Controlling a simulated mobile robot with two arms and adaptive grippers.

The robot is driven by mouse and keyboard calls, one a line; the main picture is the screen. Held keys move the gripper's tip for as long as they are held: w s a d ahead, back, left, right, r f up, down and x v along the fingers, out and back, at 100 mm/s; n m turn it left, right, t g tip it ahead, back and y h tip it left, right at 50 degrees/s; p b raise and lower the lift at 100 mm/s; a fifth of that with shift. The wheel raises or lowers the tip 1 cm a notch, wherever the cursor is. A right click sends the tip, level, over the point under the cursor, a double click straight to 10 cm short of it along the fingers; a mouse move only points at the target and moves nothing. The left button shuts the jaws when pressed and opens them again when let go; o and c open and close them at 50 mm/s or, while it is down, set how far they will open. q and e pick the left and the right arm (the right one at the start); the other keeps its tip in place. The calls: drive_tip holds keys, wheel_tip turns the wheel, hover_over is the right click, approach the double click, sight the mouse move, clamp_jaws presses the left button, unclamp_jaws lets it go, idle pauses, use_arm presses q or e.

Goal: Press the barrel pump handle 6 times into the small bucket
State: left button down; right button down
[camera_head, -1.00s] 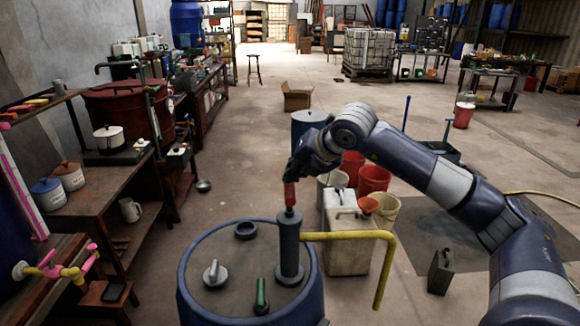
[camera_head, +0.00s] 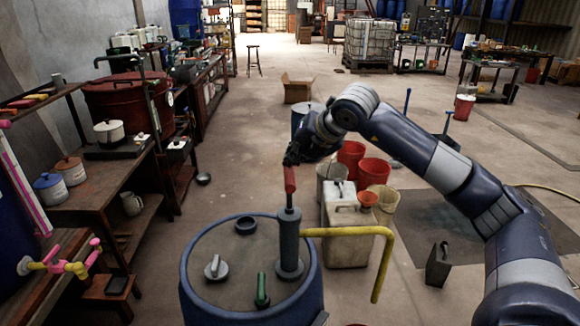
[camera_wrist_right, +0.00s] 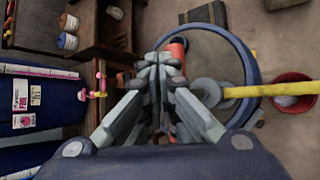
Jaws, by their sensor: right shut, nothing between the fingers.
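The blue barrel (camera_head: 200,262) stands at the bottom centre of the head view, with a grey pump (camera_head: 289,245) upright on its lid. The pump's red handle (camera_head: 290,181) is raised on a thin rod. A yellow spout (camera_head: 345,232) runs right and bends down. A red bucket (camera_wrist_right: 293,103) sits by the spout's end in the wrist view, with something pale inside; only a red sliver shows at the head view's bottom edge. My right gripper (camera_head: 291,158) is shut and empty at the handle's top; touching is unclear. The handle also shows beside the fingertips in the wrist view (camera_wrist_right: 179,44). My left gripper is out of view.
A pale jerrycan (camera_head: 346,245), red buckets (camera_head: 373,171) and a beige bucket (camera_head: 384,200) stand behind the spout. A dark can (camera_head: 438,265) is on the floor at right. A workbench (camera_head: 95,205) lines the left. Open floor lies beyond.

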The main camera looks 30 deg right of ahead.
sight(293, 171)
drive_tip(key=shift+r+p, duration=1.5)
drive_tip(key=shift+r, duration=1.2)
drive_tip(key=f+n+y, duration=0.2)
drive_tip(key=n, duration=0.1)
drive_tip(key=f+n+g+y, duration=0.1)
drive_tip(key=f+n+y, duration=0.1)
drive_tip(key=f+n, duration=0.1)
drive_tip(key=shift+w+g+y, duration=0.2)
drive_tip(key=shift+g+y, duration=0.1)
drive_tip(key=shift+a+f, duration=0.1)
drive_tip(key=shift+f, duration=0.5)
idle(1.3)
